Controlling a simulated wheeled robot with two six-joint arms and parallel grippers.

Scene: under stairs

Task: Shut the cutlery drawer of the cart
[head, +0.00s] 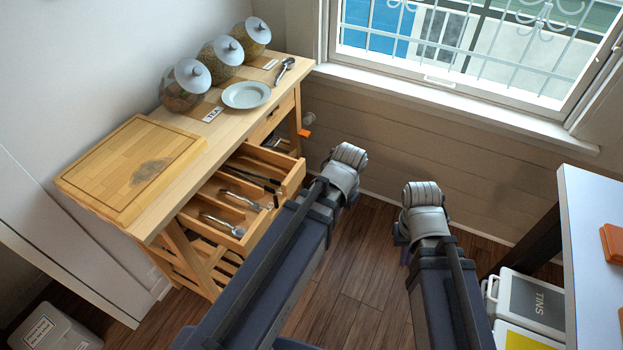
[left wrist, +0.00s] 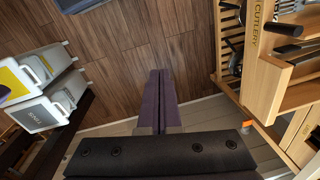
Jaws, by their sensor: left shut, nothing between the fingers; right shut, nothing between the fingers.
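The cart's cutlery drawer (head: 291,187) is pulled out from under the wooden cart top, with spoons, tongs and dark-handled utensils in its compartments. In the left wrist view its wooden front (left wrist: 262,85), lettered CUTLERY, stands at the right. My left gripper (left wrist: 165,72) is shut and empty, its purple fingers together over the floor, apart from the drawer. In the head view it is hidden by its own arm. My right gripper (head: 405,256) shows only as a small purple piece below its wrist, right of the drawer and away from it; it is shut and empty.
The cart top (head: 217,132) carries a cutting board (head: 125,165), several lidded jars, a plate (head: 246,95) and a spoon. A second drawer (head: 270,118) beside is shut. White bins (head: 527,300) and a pale table (head: 590,200) stand at right. Open wooden floor (head: 350,270) lies between.

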